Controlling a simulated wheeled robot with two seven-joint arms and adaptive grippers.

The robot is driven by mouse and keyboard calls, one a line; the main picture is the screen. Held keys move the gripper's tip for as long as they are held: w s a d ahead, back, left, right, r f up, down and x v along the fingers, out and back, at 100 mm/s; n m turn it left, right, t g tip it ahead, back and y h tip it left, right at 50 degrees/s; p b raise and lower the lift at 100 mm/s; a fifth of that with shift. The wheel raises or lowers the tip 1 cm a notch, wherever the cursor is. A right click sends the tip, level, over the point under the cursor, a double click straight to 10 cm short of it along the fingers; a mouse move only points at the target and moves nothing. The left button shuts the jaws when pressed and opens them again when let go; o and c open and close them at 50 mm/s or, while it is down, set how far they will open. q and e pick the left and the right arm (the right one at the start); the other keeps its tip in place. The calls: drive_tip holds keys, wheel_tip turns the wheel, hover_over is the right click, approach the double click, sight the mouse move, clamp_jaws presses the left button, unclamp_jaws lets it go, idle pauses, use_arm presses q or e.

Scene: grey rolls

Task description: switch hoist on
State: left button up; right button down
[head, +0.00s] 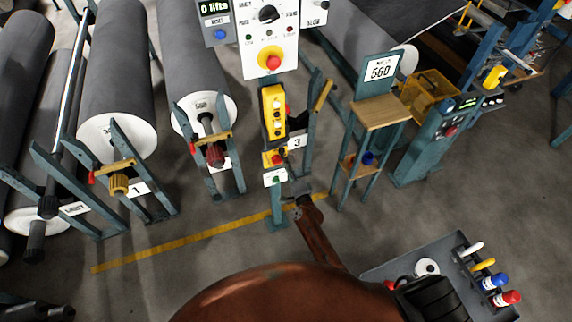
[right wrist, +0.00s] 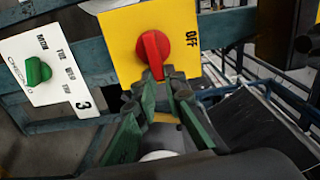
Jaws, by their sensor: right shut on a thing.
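The hoist switch is a red knob (right wrist: 153,50) on a yellow plate (right wrist: 117,27), with OFF printed to its right in the right wrist view. In the head view the yellow plate (head: 267,160) sits low on the post, under the hanging yellow pendant (head: 273,113). My right gripper (right wrist: 155,88) is shut on the lower end of the knob. In the head view the right gripper (head: 290,182) is small and partly merges with the post. A dark shape at the bottom left edge may be my left gripper; its jaws cannot be made out.
A white plate (right wrist: 48,72) with a green knob (right wrist: 37,71) is beside the yellow plate. A control panel (head: 270,40) with a red button stands above. Grey rolls (head: 112,60) fill the left. A wooden-topped stand (head: 381,111) is right; a tray (head: 385,268) is at lower right.

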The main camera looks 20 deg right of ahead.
drive_tip(key=shift+f+m, duration=0.15)
drive_tip(key=shift+m, duration=0.35)
drive_tip(key=c, duration=2)
unclamp_jaws()
drive_tip(key=s, duration=1.2)
drive_tip(key=shift+d, duration=0.2)
